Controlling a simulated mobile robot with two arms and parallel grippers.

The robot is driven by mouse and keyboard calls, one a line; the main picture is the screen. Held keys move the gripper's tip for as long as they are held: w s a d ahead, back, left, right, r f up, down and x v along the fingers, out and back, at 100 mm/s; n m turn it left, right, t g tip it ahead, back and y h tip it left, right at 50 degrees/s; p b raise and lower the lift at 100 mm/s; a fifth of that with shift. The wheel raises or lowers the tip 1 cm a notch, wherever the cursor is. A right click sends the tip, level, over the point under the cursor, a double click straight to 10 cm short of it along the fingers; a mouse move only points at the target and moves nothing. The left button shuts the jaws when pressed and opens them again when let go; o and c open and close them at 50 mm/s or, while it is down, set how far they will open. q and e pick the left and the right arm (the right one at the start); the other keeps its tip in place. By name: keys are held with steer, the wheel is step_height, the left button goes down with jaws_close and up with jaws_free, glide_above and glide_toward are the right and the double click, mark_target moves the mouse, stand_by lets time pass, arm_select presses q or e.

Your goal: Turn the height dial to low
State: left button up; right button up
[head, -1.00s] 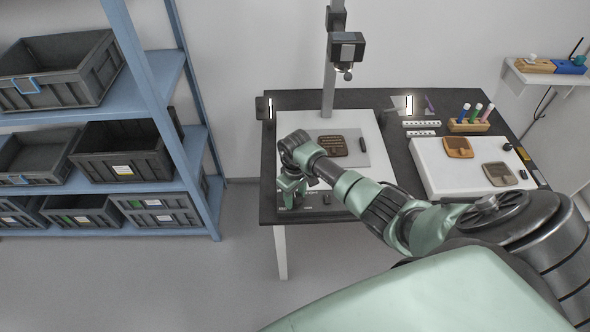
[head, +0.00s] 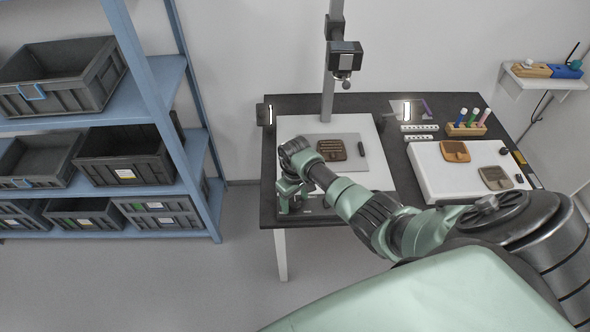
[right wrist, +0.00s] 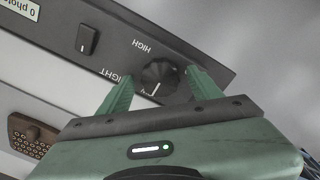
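The height dial (right wrist: 159,78) is a round black knob on a dark panel in the right wrist view. The label HIGH beside it appears upside down; another label is partly hidden behind a finger. A pale pointer mark on the knob points down the picture, toward my gripper's palm. My right gripper (right wrist: 160,84) is open, with one green finger on each side of the knob and small gaps seeming to show. In the head view my right gripper (head: 288,204) is at the front left of the table, and the dial cannot be made out. My left gripper is not in view.
A black rocker switch (right wrist: 87,39) and a small display (right wrist: 22,8) share the panel. A brown sherd (head: 331,150) lies on the grey plate behind my gripper. A camera column (head: 329,85) rises behind it. A white tray (head: 437,186) with sherds is at right.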

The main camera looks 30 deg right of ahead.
mark_target(294, 202)
step_height(294, 202, up, 8)
steer(key=shift+f, duration=0.1)
stand_by(0.4)
steer(key=shift+a, duration=0.1)
stand_by(0.4)
